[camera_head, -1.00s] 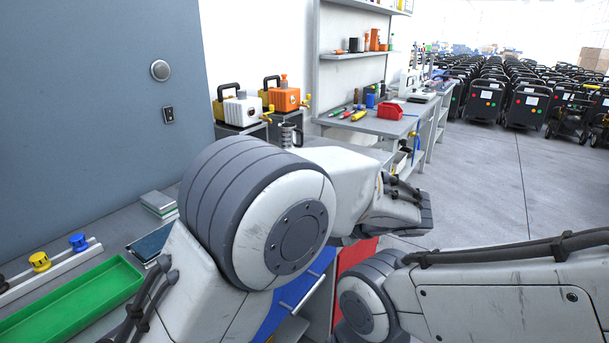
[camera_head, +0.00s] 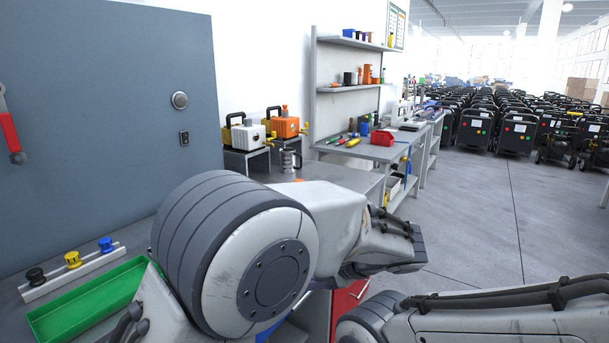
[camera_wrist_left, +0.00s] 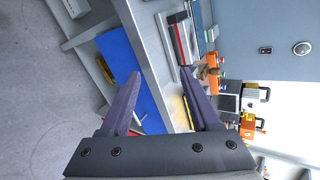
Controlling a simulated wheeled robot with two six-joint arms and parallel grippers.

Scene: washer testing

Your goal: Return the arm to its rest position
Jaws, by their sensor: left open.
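My left gripper (camera_wrist_left: 160,92) shows in the left wrist view with its two dark fingers spread wide and nothing between them. Past the fingers are a grey bench edge and a blue panel (camera_wrist_left: 124,62). In the head view my left arm (camera_head: 275,270) is folded in front of the bench, its large round joint hiding part of the bench top. My right arm (camera_head: 500,318) reaches in from the lower right. Its gripper is out of view.
A green tray (camera_head: 90,303) and a rack with black, yellow and blue knobs (camera_head: 72,268) lie on the bench at left. White (camera_head: 246,137) and orange (camera_head: 284,127) pump units stand behind my left arm. A red bin (camera_head: 382,138) sits on a farther bench.

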